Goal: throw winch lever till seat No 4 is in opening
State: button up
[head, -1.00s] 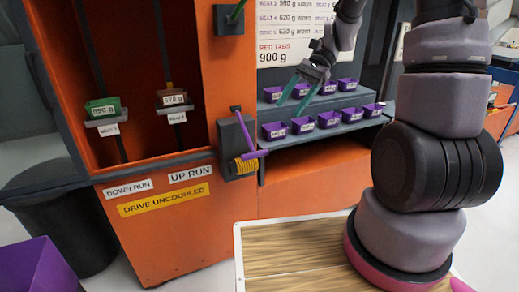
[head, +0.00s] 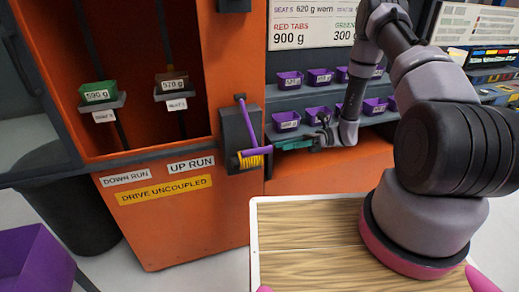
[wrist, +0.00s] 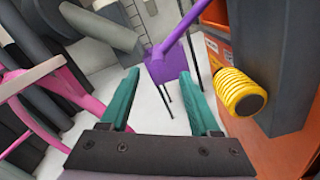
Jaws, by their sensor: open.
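The purple winch lever (head: 249,126) stands on a dark housing on the orange front, with a short purple crossbar at its lower end. A yellow coil (head: 250,161) sits just below; it also shows in the wrist view (wrist: 240,92). My gripper (head: 280,144), with teal fingers, is open and empty just right of the crossbar, pointing left. A purple rod, seemingly the lever (wrist: 187,28), lies beyond the fingertips in the wrist view. In the shaft hang a left seat (head: 103,106) with a green tub and a right seat (head: 181,103) with a brown tub; their numbers are unclear.
Shelves with several purple tubs (head: 286,121) stand behind my arm. A wooden-topped board (head: 310,240) is in front. A black bin (head: 75,205) and a purple container (head: 35,262) stand at left. The floor before the orange panel is partly clear.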

aim_at(259, 151)
jog(key=x, duration=1)
jog(key=shift+a, duration=0.15)
grip_shut()
dwell(1.1)
